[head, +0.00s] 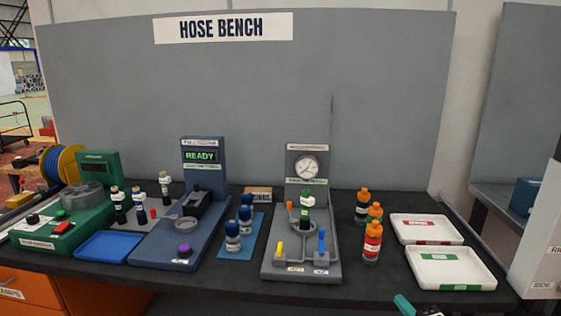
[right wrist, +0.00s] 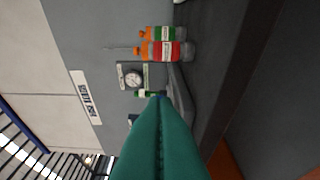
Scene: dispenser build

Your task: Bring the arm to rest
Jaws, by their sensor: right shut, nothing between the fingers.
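My right gripper (head: 405,306) shows only as a teal tip at the bottom edge of the head view, in front of the bench's front edge. In the right wrist view its teal fingers (right wrist: 160,105) are pressed together with nothing between them. It is apart from everything on the bench. My left gripper is not in view.
The dark bench (head: 385,275) holds a grey gauge station (head: 306,160) with a bottle in it. Right of it stand orange-capped bottles (head: 372,243), a red-labelled tray (head: 457,238) and a green-labelled tray (head: 488,280). A blue READY station (head: 200,145) stands left. Space before the bench looks clear.

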